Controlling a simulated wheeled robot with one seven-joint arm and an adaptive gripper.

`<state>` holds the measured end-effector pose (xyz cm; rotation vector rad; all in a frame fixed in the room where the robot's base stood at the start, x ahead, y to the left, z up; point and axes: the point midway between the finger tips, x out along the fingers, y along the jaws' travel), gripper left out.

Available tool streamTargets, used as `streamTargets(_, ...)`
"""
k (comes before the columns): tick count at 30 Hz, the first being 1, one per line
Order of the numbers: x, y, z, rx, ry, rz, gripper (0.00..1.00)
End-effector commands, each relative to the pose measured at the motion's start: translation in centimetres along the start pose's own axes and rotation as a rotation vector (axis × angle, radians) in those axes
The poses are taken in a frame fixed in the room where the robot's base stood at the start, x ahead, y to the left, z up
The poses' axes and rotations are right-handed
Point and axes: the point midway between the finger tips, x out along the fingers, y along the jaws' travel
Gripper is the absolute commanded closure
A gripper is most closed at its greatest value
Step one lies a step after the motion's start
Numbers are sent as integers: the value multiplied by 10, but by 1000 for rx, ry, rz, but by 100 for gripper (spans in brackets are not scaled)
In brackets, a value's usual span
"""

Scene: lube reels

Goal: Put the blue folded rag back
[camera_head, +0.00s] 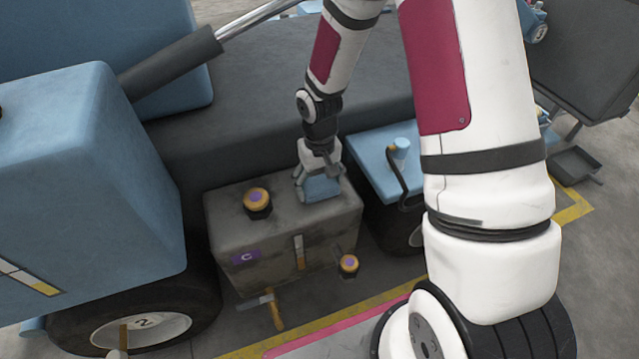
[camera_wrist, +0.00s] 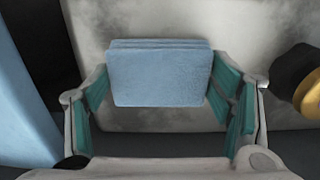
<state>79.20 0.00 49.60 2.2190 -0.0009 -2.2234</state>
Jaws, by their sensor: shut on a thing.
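The blue folded rag (camera_wrist: 160,75) is between the two green-padded fingers of my gripper (camera_wrist: 163,100) in the wrist view, and the fingers are shut on its left and right sides. In the head view the rag (camera_head: 323,188) is at the top right part of the grey box (camera_head: 235,222) marked C, under my gripper (camera_head: 319,182). I cannot tell whether the rag touches the box top or is just above it.
A yellow-orange cap (camera_head: 257,197) stands on the box top to the left of the rag. Another cap (camera_head: 348,263) sticks out low at the box's front. A blue tank (camera_head: 385,165) with a dark hose stands close on the right. A large blue body (camera_head: 90,180) is on the left.

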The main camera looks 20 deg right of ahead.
Motion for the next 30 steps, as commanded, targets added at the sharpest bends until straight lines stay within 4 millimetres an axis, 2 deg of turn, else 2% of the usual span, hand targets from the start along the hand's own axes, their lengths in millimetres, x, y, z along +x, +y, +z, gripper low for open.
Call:
streamTargets(4, 3, 0, 0, 0, 0, 0, 48)
streamTargets(5, 4, 0, 0, 0, 0, 0, 23)
streamTargets(7, 3, 0, 0, 0, 0, 0, 7)
streamTargets(8, 3, 0, 0, 0, 0, 0, 6)
streamTargets(20, -1, 0, 0, 0, 0, 0, 6)
streamTargets(23, -12, 0, -1, 1, 3, 0, 6)
streamTargets(30, -62, 0, -1, 0, 4, 0, 6)
